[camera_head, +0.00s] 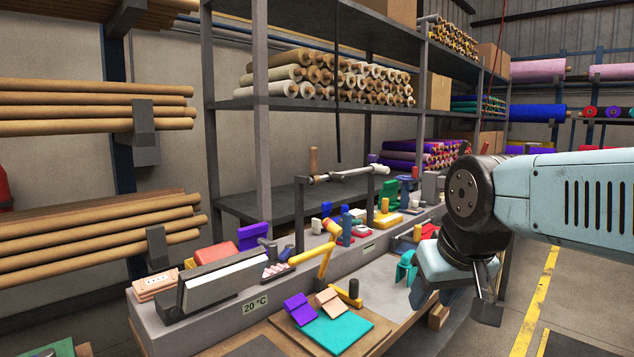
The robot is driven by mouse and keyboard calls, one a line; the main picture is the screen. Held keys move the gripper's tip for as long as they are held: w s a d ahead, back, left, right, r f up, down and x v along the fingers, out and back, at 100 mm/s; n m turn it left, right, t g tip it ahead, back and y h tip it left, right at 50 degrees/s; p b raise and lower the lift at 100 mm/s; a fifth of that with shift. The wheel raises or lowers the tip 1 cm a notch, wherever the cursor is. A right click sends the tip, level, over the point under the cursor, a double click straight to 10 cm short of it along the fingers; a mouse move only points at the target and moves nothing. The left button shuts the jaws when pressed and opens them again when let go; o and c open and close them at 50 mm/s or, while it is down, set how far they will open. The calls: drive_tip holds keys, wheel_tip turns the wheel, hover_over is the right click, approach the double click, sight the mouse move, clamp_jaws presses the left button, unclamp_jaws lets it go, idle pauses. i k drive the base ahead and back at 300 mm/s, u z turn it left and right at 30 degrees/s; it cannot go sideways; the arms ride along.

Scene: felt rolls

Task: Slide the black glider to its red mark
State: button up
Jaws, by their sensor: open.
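A metal rod (345,175) runs level above the grey bench shelf on dark posts. A small dark block with an upright wooden handle (313,160) sits at its left end; it may be the black glider, but it is too small to be sure. I cannot make out a red mark on the rod. My gripper (470,304) hangs at the right, below my light blue arm, over the bench's right end. It is open, holds nothing visible, and is well apart from the rod. Its fingers are partly hidden.
Below the rod, the raised grey shelf (252,306) is crowded with blocks and tools. A yellow hammer-like tool (327,250) stands in front. A teal sheet (333,328) with purple and tan pieces lies on the bench. Racks of rolls (335,78) stand behind. Floor is clear at right.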

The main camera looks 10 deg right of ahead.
sight(337, 177)
drive_tip(key=u, duration=0.1)
drive_tip(key=i, duration=1)
drive_tip(key=z, duration=0.05)
